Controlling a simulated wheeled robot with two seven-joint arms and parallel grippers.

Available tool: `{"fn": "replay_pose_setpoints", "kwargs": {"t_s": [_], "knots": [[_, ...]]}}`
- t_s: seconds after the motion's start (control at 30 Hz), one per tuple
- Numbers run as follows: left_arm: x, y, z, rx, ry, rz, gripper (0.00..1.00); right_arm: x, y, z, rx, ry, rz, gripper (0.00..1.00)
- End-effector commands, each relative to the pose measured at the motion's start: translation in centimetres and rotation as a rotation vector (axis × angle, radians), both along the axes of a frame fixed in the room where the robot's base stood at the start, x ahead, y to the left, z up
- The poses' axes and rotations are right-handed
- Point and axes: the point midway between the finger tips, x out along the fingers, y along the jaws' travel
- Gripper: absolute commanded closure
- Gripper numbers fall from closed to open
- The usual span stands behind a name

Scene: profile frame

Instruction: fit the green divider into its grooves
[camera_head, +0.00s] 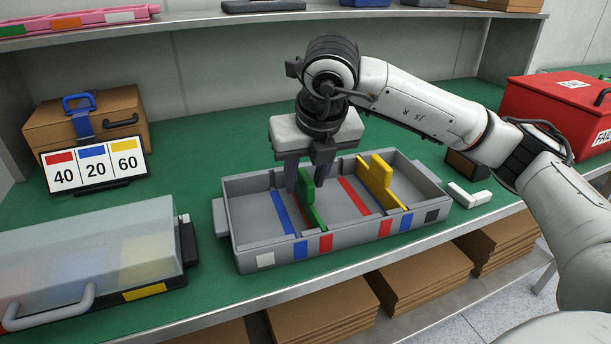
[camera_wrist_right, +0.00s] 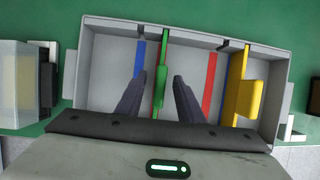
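The grey tray (camera_head: 252,222) sits on the green bench top. The green divider (camera_head: 307,196) stands upright across it, between a blue floor strip (camera_head: 283,213) and a red floor strip (camera_head: 355,196). I cannot tell how deep its ends sit in the grooves. A yellow divider (camera_head: 382,183) stands across the right part. My right gripper (camera_head: 306,176) is above the tray, fingers pointing down. In the wrist view its fingers (camera_wrist_right: 160,98) are apart, one on each side of the green divider (camera_wrist_right: 160,88), with gaps visible. My left gripper is not in view.
A sign (camera_head: 94,164) reading 40, 20, 60 under red, blue and yellow stands at the back left. A clear-lidded box (camera_head: 90,258) is left of the tray. A red box (camera_head: 560,112) and small white pieces (camera_head: 469,195) lie to the right. A shelf (camera_head: 230,18) runs above.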

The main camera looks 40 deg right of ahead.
Motion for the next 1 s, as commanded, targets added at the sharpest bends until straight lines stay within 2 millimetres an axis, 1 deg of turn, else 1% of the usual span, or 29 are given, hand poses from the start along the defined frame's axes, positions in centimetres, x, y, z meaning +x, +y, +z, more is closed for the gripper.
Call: {"fn": "replay_pose_setpoints", "kwargs": {"t_s": [0.03,0.3,0.47,0.63,1.0], "knots": [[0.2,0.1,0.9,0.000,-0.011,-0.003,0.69,-0.2,0.1,0.9,0.001,-0.005,0.001,0.66],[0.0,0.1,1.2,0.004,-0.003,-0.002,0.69,-2.4,0.8,6.3,0.001,-0.005,0.001,0.66],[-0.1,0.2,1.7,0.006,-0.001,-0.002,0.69,-3.3,1.1,8.7,-0.001,-0.005,0.001,0.66],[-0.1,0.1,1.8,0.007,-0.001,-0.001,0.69,-3.8,1.2,9.5,-0.001,-0.002,0.000,0.66],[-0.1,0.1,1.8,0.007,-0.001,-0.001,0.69,-3.9,1.2,9.5,0.000,-0.001,0.000,0.66]]}}
